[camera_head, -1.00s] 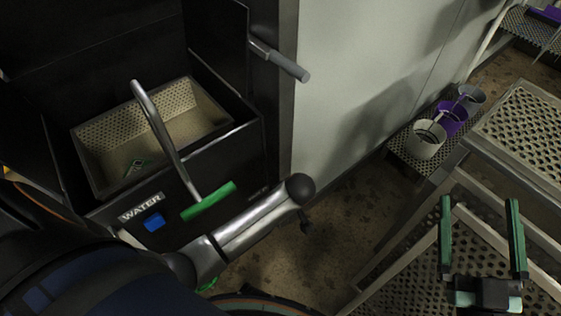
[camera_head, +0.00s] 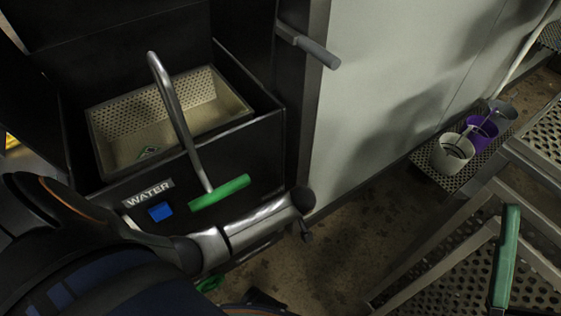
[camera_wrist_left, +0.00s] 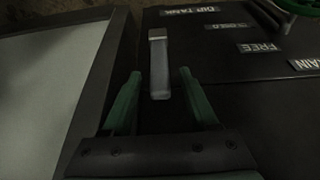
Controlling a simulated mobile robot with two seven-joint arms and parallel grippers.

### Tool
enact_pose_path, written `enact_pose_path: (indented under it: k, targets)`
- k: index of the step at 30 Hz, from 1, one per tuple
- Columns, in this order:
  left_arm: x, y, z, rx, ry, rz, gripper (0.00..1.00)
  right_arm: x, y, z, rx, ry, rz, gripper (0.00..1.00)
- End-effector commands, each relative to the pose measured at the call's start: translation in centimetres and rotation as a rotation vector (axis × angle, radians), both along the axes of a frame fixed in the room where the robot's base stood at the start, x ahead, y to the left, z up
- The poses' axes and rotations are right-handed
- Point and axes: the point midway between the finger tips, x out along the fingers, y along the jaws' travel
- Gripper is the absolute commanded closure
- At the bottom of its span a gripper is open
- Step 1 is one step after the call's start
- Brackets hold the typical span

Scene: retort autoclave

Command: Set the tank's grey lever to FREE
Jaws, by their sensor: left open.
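The grey lever (camera_wrist_left: 159,65) shows in the left wrist view as a pale upright bar on a dark panel. The black tank (camera_head: 265,130) is in the head view, where my left gripper is hidden. My right gripper (camera_head: 507,255) shows one green finger at the lower right, with no second finger beside it.
A perforated basket (camera_head: 205,85) sits in the tank. A bent tube (camera_head: 172,105) with a green grip (camera_head: 219,192) stands before it. A grey-gripped handle (camera_head: 316,50) juts from the post. Buckets (camera_head: 453,152) and metal racks stand at right.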

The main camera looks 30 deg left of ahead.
Motion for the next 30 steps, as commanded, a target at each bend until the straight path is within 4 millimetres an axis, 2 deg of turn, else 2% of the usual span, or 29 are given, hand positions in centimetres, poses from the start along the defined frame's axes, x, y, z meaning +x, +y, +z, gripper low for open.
enact_pose_path:
  k: [3, 11, 27, 30]
  targets:
    - [0.08, 0.21, -0.57, 0.0, 0.0, 0.0, 0.4, 0.02, 0.02, -0.36, 0.004, 0.004, 0.005, 0.0]
    - [0.08, 0.24, -0.53, 0.0, 0.0, 0.0, 0.4, 0.04, 0.01, -0.3, 0.005, 0.005, 0.004, 0.0]
    - [0.06, 0.23, -0.53, 0.0, 0.001, 0.0, 1.0, 0.05, 0.05, -0.32, 0.004, 0.005, 0.004, 0.0]
    - [0.05, 0.23, -0.53, 0.0, 0.001, 0.0, 1.0, 0.04, 0.05, -0.32, 0.004, 0.005, 0.004, 0.0]
